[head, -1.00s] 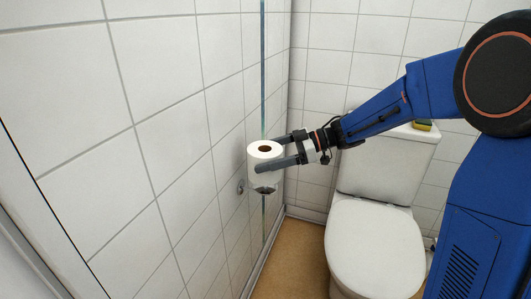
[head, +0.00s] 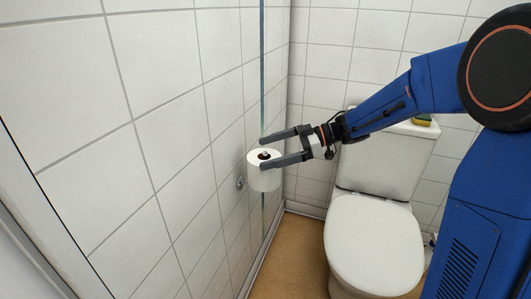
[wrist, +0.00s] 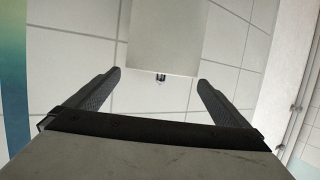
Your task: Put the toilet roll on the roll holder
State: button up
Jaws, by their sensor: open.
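The white toilet roll (head: 263,178) stands upright on the roll holder beside the left tiled wall. The tip of the holder's post shows in the dark core at the roll's top, and the holder's round wall mount (head: 241,183) shows at its left. Most of the holder is hidden by the roll. My gripper (head: 265,152) is open, its two dark fingers spread at the level of the roll's top. In the wrist view the roll (wrist: 167,35) is a pale block beyond the open fingers, with the metal post tip (wrist: 161,77) sticking out past its end.
A white toilet (head: 375,245) with a closed lid stands to the right of the roll. A yellow-green sponge (head: 422,120) lies on its cistern (head: 385,160). The tiled wall (head: 170,120) is close on the left. Brown floor shows between wall and toilet.

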jog(key=v, duration=1.5)
jog(key=shift+d, duration=0.4)
jog(key=shift+r, duration=0.1)
jog(key=w+d+r+m+t+h, duration=0.2)
jog(key=w+r+m+t+h, duration=0.25)
jog(key=w+r+t, duration=0.6)
jog(key=s+d+m+t+h, duration=0.6)
jog(key=s+d+m+h, duration=0.3)
jog(key=d, duration=0.3)
jog(key=s+d+f+m+g+h, duration=0.2)
jog(key=s+f, duration=0.3)
jog(key=s, duration=0.2)
jog(key=s+d+f+m+g+h, duration=0.2)
jog(key=s+d+f+g, duration=0.1)
jog(key=s+f, duration=0.3)
jog(key=s+a+f+g+y, duration=0.1)
jog(key=s+a+f+g, duration=0.1)
jog(key=s, duration=0.4)
jog(key=s+a+f+g+y, duration=0.1)
jog(key=s+a+f+g, duration=0.1)
jog(key=s+f, duration=0.2)
jog(key=s+a+f+m+g+y, duration=0.1)
jog(key=s+a+f+g, duration=0.1)
jog(key=s, duration=0.7)
jog(key=shift+s+f, duration=0.35)
jog(key=shift+f, duration=0.55)
